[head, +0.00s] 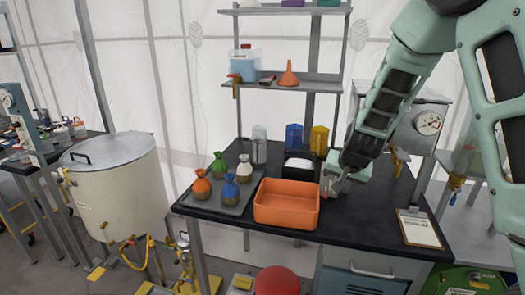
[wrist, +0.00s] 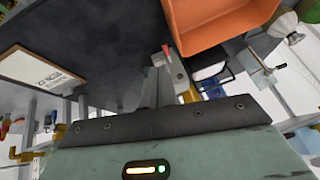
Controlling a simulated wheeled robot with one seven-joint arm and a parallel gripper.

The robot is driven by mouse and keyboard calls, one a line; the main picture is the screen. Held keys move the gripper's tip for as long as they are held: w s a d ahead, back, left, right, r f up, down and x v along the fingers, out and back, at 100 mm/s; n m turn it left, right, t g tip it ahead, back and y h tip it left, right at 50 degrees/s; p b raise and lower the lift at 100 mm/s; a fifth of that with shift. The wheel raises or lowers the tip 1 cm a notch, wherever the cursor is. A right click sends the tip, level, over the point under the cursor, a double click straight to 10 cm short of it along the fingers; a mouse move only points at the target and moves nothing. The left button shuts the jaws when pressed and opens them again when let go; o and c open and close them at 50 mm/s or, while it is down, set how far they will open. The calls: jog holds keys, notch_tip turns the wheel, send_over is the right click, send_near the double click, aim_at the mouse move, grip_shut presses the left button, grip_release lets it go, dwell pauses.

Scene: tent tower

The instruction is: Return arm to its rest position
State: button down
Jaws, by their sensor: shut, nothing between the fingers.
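My green arm reaches in from the right of the head view, over the black worktable (head: 352,222). My gripper (head: 331,190) is low over the table, just right of the orange bin (head: 287,207), with its fingers together and nothing between them. In the wrist view the gripper (wrist: 162,62) points over the dark tabletop (wrist: 105,30), and the orange bin (wrist: 215,20) is close by at the upper right. I cannot tell whether the fingertips touch the bin.
Several colored flasks (head: 230,190) stand on a tray left of the bin. A clipboard (head: 418,229) lies on the table's right side. A shelf rack (head: 285,80) rises behind, and a gauge unit (head: 428,122) stands behind my arm. A red stool (head: 275,280) is in front.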

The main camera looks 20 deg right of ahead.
jog(key=s+a+r+n+g+y, duration=0.1)
jog(key=s+a+r+n+y, duration=0.3)
jog(key=a, duration=0.6)
jog(key=s+a+f+n+g, duration=0.1)
jog(key=s+a+n, duration=0.2)
jog(key=s+a, duration=0.55)
jog(key=s+a+r+n+g, duration=0.1)
jog(key=s+a+n, duration=0.2)
jog(key=s, duration=0.3)
jog(key=s+a+r+n+g+h, duration=0.1)
jog(key=s+a+n, duration=0.1)
jog(key=s, duration=0.4)
jog(key=s+a+r+n+g, duration=0.1)
jog(key=s+a+n, duration=0.2)
jog(key=s, duration=0.3)
jog(key=shift+s+a+n+g, duration=0.15)
jog(key=shift+a+n+g, duration=0.15)
jog(key=shift+a+g, duration=0.1)
